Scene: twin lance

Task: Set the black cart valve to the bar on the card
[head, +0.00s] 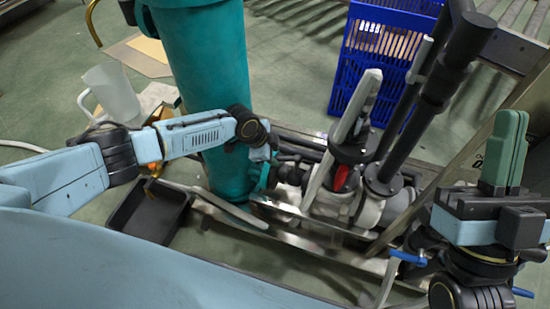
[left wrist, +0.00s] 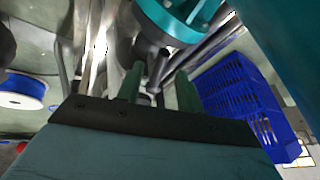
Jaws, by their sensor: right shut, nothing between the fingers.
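A valve assembly (head: 345,185) with grey-white bodies, black flanges and a red part stands right of centre in the head view. A long light grey lever (head: 358,108) and thick black pipes (head: 430,95) rise from it. I cannot tell which part is the black cart valve, and I make out no card with a bar. My left gripper (head: 268,174) is left of the assembly, beside the teal column; its fingers (left wrist: 158,88) are apart in the left wrist view. A dark rod lies beyond or between them; contact is unclear. My right gripper (head: 507,140) is shut and empty, pointing up at the right.
The large teal column (head: 205,75) stands close behind my left forearm. A blue crate (head: 385,50) is behind the valve assembly and also shows in the left wrist view (left wrist: 240,95). A black tray (head: 148,210) and a whitish jug (head: 112,92) are at left. A blue-rimmed spool (left wrist: 22,92) lies at left.

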